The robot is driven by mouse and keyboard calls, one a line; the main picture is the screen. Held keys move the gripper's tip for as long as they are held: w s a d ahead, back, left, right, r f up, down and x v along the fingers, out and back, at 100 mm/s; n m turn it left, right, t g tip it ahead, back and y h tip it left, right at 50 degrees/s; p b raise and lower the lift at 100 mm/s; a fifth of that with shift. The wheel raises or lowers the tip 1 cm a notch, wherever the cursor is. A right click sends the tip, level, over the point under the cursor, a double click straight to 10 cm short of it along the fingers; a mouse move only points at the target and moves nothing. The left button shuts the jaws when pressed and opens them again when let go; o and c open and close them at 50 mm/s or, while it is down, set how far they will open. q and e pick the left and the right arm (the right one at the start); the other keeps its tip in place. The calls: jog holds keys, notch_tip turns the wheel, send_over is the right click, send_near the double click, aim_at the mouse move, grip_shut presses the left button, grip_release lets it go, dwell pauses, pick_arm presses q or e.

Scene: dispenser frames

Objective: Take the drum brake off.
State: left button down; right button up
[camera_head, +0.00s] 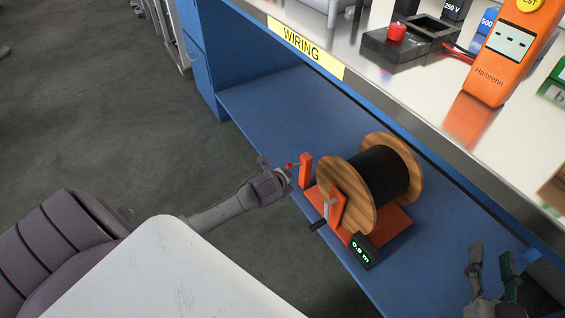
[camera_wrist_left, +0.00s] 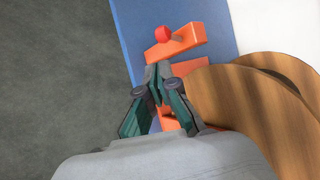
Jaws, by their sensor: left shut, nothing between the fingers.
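A wooden cable drum (camera_head: 346,192) wound with black cable (camera_head: 383,174) sits in an orange stand (camera_head: 395,222) on the blue shelf. A red knob (camera_head: 289,166) sticks out beside the stand's orange upright (camera_head: 306,170); they also show in the left wrist view as a red knob (camera_wrist_left: 162,34) and an orange bar (camera_wrist_left: 178,43). Which part is the brake is not certain. My left gripper (camera_head: 286,176) is shut and empty, close to the knob; in the wrist view its fingertips (camera_wrist_left: 157,70) lie just below the bar. My right gripper (camera_head: 492,252) is open and empty at lower right.
A small black counter (camera_head: 361,251) with green digits and a black-ended lever (camera_head: 318,225) are at the stand's near side. The shelf (camera_head: 262,100) is clear left of the drum. Above it, a metal worktop (camera_head: 400,77) holds an orange tester (camera_head: 512,50) and a black box (camera_head: 398,45).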

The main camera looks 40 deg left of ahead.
pick_arm(q)
jog(key=v, duration=0.5)
jog(key=shift+s+d+r, duration=0.1)
jog(key=shift+s+d, duration=0.05)
dwell(0.3)
